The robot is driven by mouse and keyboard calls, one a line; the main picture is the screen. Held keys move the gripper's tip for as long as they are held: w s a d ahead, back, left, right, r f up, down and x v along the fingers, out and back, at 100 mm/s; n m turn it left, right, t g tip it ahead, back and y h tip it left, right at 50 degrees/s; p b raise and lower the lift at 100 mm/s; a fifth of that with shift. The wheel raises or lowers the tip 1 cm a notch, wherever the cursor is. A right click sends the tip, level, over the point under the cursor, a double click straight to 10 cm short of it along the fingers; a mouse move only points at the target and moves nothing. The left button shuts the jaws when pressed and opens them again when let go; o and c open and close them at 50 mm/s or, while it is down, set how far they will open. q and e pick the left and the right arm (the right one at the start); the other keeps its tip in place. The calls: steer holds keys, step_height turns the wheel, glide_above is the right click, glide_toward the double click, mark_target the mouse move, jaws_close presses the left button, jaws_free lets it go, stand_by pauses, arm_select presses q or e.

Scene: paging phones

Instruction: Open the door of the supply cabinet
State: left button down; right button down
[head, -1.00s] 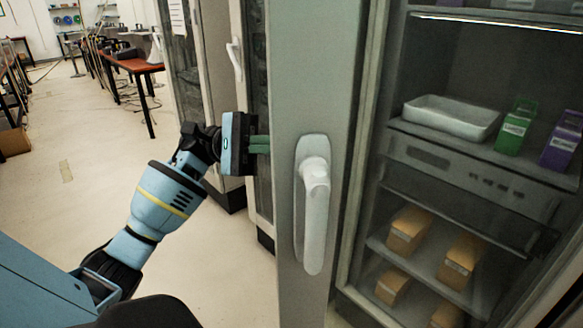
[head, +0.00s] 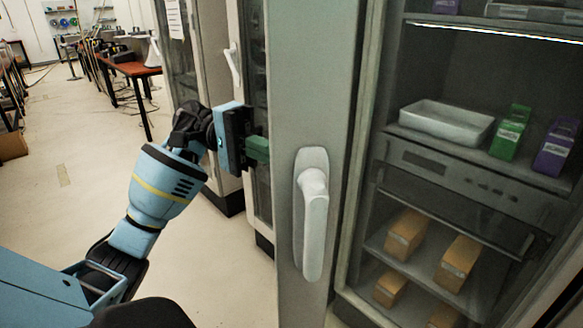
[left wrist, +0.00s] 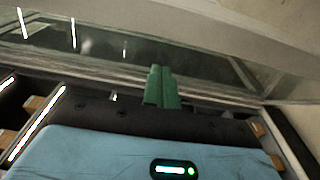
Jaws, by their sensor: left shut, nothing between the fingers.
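The supply cabinet door shows in the head view as a tall grey-green frame (head: 316,90) with a white lever handle (head: 313,225) hanging down. A strip of floor shows at the bottom between this frame and the shelves, so the door seems to stand ajar. My left gripper (head: 262,149) is shut and empty at the left edge of the frame, above handle height. Its green fingers end at that edge; I cannot tell whether they touch it. In the left wrist view the green fingers (left wrist: 161,88) point toward a glass pane with reflections. My right gripper is not in view.
Cabinet shelves on the right hold a white tray (head: 447,122), a green box (head: 509,134), a purple box (head: 556,147) and several orange boxes (head: 406,234). Another cabinet with a white handle (head: 234,66) stands behind my gripper. The floor (head: 60,230) at left is open.

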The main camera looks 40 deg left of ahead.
mark_target(293, 178)
arm_select(q)
steer(key=d, duration=0.2)
steer(key=s+d+p, duration=0.1)
steer(key=d, duration=0.1)
steer(key=s+d+p, duration=0.1)
steer(key=d, duration=0.1)
steer(key=shift+s+d, duration=0.25)
steer(key=shift+d, duration=0.15)
